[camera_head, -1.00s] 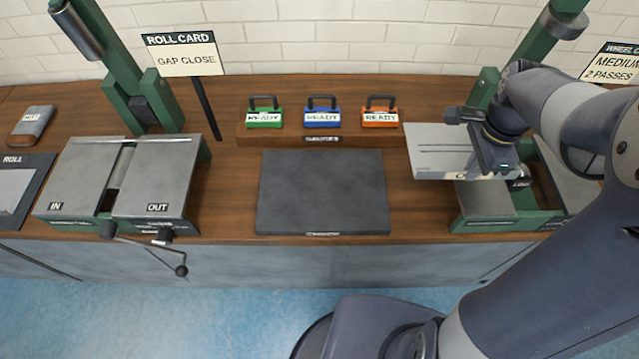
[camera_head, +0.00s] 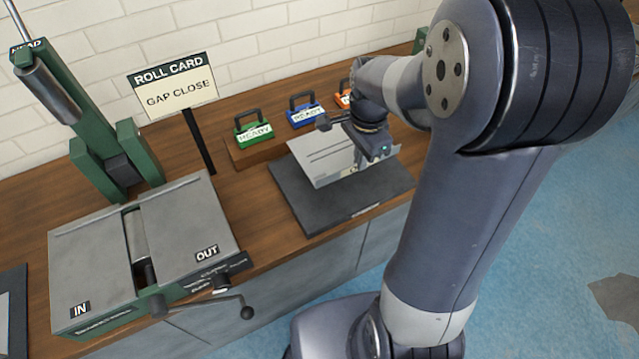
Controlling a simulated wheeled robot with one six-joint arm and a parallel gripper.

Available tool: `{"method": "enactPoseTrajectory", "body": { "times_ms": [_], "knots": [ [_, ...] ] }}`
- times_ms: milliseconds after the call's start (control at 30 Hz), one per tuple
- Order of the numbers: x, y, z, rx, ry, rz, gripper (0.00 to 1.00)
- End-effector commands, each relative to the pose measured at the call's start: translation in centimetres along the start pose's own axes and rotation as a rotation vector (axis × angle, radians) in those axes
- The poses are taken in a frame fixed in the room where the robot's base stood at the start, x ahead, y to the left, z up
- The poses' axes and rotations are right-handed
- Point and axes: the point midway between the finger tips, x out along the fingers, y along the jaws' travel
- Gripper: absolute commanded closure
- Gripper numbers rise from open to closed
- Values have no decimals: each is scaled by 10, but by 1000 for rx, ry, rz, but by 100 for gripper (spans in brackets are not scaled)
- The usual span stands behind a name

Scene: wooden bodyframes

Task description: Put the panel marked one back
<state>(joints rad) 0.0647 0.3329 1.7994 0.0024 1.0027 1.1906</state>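A light grey metal panel (camera_head: 315,160) with thin dark lines across it is in my gripper (camera_head: 352,168), over the dark mat (camera_head: 300,210). My gripper looks shut on the panel's right part, and my wrist partly covers that part. The panel looks raised above the mat, though the gap is hard to judge. A small pale label shows near the fingers, and I cannot read a number on it. The fingertips are mostly hidden.
The roll machine (camera_head: 175,225), with plates marked IN and OUT and a front crank (camera_head: 215,305), stands at left. The ROLL CARD sign (camera_head: 175,87) reads GAP CLOSE. Green (camera_head: 253,130) and blue (camera_head: 303,112) READY-labelled clamps stand behind the mat, beside a partly hidden orange one (camera_head: 344,98).

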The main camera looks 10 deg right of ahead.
Motion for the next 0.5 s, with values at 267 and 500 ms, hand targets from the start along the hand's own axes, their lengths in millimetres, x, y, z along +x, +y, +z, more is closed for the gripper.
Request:
{"method": "enactPoseTrajectory", "body": {
  "times_ms": [267, 500],
  "knots": [
    [49, 2, 0, 0, -2, 5, 100],
    [72, 2, 0, 0, -2, 5, 100]
  ]
}}
